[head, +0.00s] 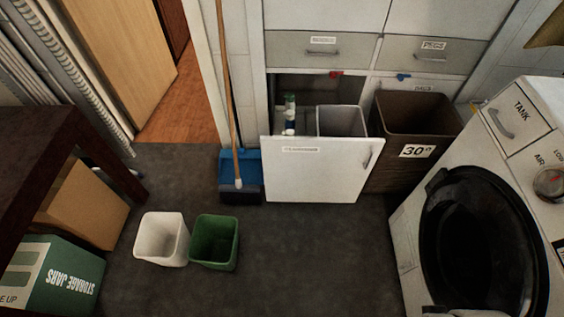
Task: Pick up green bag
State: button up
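A small green open-topped container (214,243), shaped like a bin, stands upright on the dark floor left of the middle. It is the closest match to the green bag; I cannot tell whether it is a bag or a rigid bin, and its inside is dark. A similar white container (161,240) stands close on its left. My gripper is not in view, so its state and its distance from the green container do not show.
A white cabinet front (322,170) stands pulled out behind, with a brown bin (414,142) beside it. A blue dustpan (240,175) and broom stand left of it. A washing machine (408,222) is at right, boxes (65,275) at left. The central floor is clear.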

aim_at(214, 244)
jog(key=u, duration=1.05)
